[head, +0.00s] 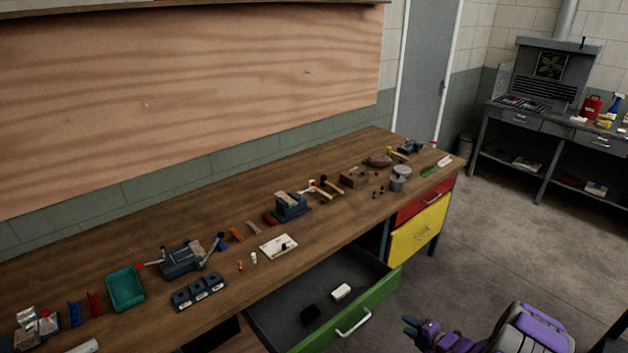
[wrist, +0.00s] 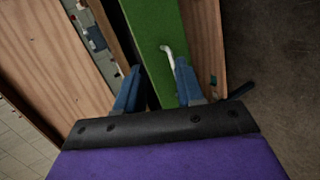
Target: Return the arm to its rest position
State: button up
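My gripper (head: 411,325) shows at the bottom right of the head view, at the end of my purple arm. It is in the air, to the right of the open green drawer (head: 375,309). In the wrist view my gripper (wrist: 156,85) has its two blue fingers apart with nothing held between them. The green drawer front (wrist: 153,35) and its pale handle (wrist: 168,55) show beyond the fingers. I cannot tell the exact gap between the fingers and the handle, but in the head view the hand is apart from the handle.
Tools and vises line the bench top. Red (head: 420,207) and yellow (head: 420,238) drawers are shut. Floor at right is clear.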

jog(key=w+d+r+m+g+h, duration=0.2)
jog(key=w+r+m+h, duration=0.25)
jog(key=r, duration=0.65)
jog(key=s+a+r+m+g+h+b, duration=0.1)
jog(key=s+r+m+h, duration=0.1)
jog(key=s+r+m, duration=0.3)
jog(key=s+a+r+m+g+h, duration=0.1)
jog(key=s+r+m+g+h, duration=0.1)
jog(key=r, duration=0.5)
jog(key=s+a+r+m+g, duration=0.2)
jog(key=s+a+r+m, duration=0.2)
jog(key=s, duration=0.9)
jog(key=s+a+r+m+g+y+b, duration=0.1)
jog(key=s+a+r+m+g, duration=0.2)
jog(key=s+a, duration=0.5)
jog(key=s+a+r+m+g+y+b, duration=0.1)
jog(key=s+a+r+m, duration=0.4)
jog(key=s, duration=1.5)
jog(key=shift+s+a+g, duration=0.2)
jog(key=shift+a+g, duration=0.3)
jog(key=shift+g, duration=0.4)
dwell(0.7)
